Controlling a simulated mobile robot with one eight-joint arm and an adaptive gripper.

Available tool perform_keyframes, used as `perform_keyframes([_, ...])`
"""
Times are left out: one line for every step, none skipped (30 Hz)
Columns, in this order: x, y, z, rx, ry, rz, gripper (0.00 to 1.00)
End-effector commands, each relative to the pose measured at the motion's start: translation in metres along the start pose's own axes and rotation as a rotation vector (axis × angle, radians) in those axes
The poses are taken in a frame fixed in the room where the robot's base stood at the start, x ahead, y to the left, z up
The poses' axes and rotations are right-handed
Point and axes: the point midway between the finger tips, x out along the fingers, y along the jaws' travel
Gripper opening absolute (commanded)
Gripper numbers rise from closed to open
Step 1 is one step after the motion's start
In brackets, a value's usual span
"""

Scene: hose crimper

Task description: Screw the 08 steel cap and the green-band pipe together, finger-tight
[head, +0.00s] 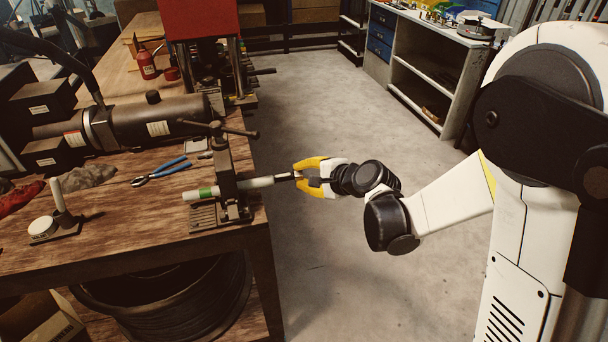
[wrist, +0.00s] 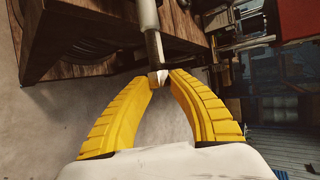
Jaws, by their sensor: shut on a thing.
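The green-band pipe (head: 256,183) is pale and lies level in the vise (head: 226,172) at the bench's right edge. Its green band is left of the vise, and its right end juts past the edge. My gripper (head: 299,175) has yellow fingers and is at that right end. In the wrist view my gripper (wrist: 159,80) is shut at the fingertips on a small steel cap (wrist: 158,77). The cap is in line with the pipe's end (wrist: 154,45) and appears to touch it. I cannot read its 08 mark or see the thread.
Blue-handled pliers (head: 162,173), a small stand with a white disc (head: 43,227) and a dark cylindrical machine (head: 160,121) are on the wooden bench (head: 130,235). A red press (head: 200,20) stands behind. The floor right of the bench is clear.

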Motion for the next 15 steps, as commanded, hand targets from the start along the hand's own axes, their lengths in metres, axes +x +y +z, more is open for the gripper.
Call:
perform_keyframes([0.0003,0.0,0.0011,0.0,-0.002,0.0,0.0])
perform_keyframes([0.0004,0.0,0.0012,0.0,-0.002,0.0,0.0])
perform_keyframes([0.0003,-0.0001,0.0012,0.0,-0.002,0.0,0.0])
perform_keyframes([0.0003,0.0,0.0013,0.0,-0.002,0.0,0.0])
perform_keyframes([0.0003,-0.0001,0.0013,0.0,-0.002,0.0,0.0])
perform_keyframes([0.0003,-0.0001,0.0014,0.0,-0.002,0.0,0.0])
perform_keyframes([0.0003,0.0,0.0014,0.0,-0.002,0.0,0.0])
perform_keyframes([0.0003,0.0,0.0014,0.0,-0.002,0.0,0.31])
perform_keyframes([0.0003,0.0,0.0014,0.0,-0.002,0.0,0.43])
perform_keyframes([0.0003,0.0,0.0014,0.0,-0.002,0.0,0.45])
perform_keyframes([0.0003,0.0,0.0013,0.0,-0.002,0.0,0.45])
perform_keyframes([0.0003,0.0,0.0013,0.0,-0.002,0.0,0.45])
perform_keyframes([0.0003,0.0,0.0013,0.0,-0.002,0.0,0.45])
perform_keyframes([0.0003,0.0,0.0012,0.0,-0.002,0.0,0.45])
perform_keyframes([0.0003,0.0,0.0012,0.0,-0.002,0.0,0.45])
